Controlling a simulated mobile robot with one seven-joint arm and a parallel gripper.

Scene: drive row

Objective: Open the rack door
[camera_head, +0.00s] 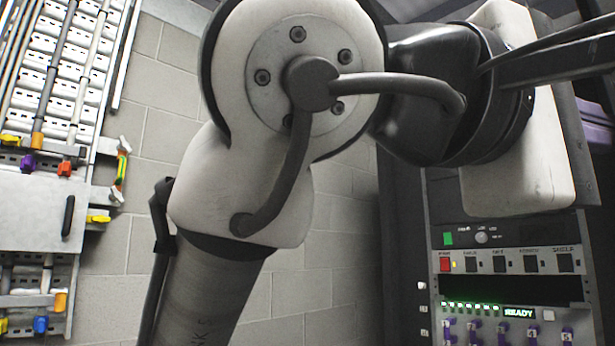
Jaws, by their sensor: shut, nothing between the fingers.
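An equipment rack (437,215) stands at the right, partly hidden behind my arm. Its front shows a red button, a row of dark switches, a lit green READY display and several purple-latched units at the bottom. A dark upright panel (402,240) runs along its left side; I cannot tell whether it is the rack door. My arm fills the middle and upper right, with its last visible links in front of the rack's upper part. My gripper's fingertips do not show, and any contact with the door is hidden.
A pale wall unit (25,205) at the left carries vertical pipes or cables, coloured fittings and a flat panel with a black handle (68,215). A grey block wall (160,130) stands behind. Between wall unit and rack, my arm takes up most of the view.

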